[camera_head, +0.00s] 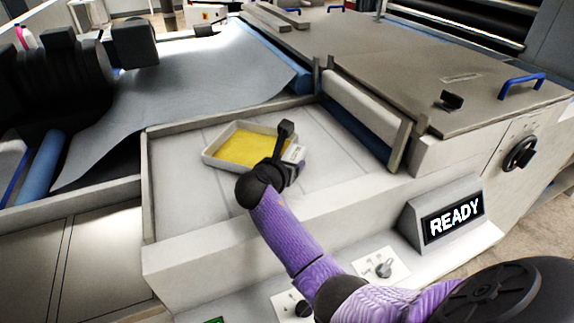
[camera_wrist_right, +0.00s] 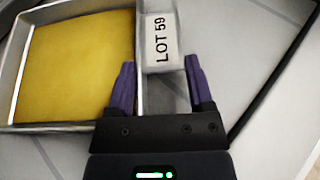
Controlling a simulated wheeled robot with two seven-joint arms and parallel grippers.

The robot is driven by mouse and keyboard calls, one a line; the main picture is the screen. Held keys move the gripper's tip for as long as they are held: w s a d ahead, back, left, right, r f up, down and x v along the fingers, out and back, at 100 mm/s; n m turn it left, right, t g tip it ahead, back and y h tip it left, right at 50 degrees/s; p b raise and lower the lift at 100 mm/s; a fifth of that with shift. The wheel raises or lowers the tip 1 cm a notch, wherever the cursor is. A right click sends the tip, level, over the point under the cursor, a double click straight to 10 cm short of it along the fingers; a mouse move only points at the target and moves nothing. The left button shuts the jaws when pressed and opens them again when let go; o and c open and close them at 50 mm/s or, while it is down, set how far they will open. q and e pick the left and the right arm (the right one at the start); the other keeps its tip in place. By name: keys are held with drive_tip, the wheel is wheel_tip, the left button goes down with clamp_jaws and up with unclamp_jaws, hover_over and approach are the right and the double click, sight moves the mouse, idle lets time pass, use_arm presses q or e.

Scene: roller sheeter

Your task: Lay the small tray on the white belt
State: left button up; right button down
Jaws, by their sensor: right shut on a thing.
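The small tray (camera_head: 212,159) is a shallow pale metal tray with yellow contents. A tab labelled LOT 59 (camera_wrist_right: 160,42) stands at its side in the right wrist view, where the tray (camera_wrist_right: 68,128) fills the left. My right gripper (camera_head: 287,150) is at the tray's right side, its fingers (camera_wrist_right: 160,72) closed around the tab and rim. The white belt (camera_head: 183,195) is the pale panelled surface below the tray; I cannot tell whether the tray touches it.
A raised pale frame (camera_head: 215,235) borders the belt at the front. A roller with a blue lower part (camera_head: 362,110) stands to the right. A grey sheet (camera_head: 185,75) lies behind. A READY display (camera_head: 454,218) and knobs (camera_head: 383,268) are at front right.

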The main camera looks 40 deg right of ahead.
use_arm(q)
drive_tip(key=shift+d, duration=0.1)
use_arm(e)
unclamp_jaws()
drive_tip(key=shift+s+a+r, duration=0.1)
drive_tip(key=shift+a+r, duration=0.1)
drive_tip(key=p+v, duration=0.3)
drive_tip(key=v, duration=0.7)
drive_tip(key=shift+s+a+r, duration=0.15)
drive_tip(key=shift+a+r, duration=0.05)
drive_tip(key=shift+a, duration=0.1)
drive_tip(key=shift+s+a+r, duration=0.1)
drive_tip(key=shift+s+a, duration=0.15)
drive_tip(key=shift+a, duration=0.1)
use_arm(q)
drive_tip(key=r, duration=0.3)
drive_tip(key=shift+w+r, duration=0.2)
drive_tip(key=shift+r, duration=0.05)
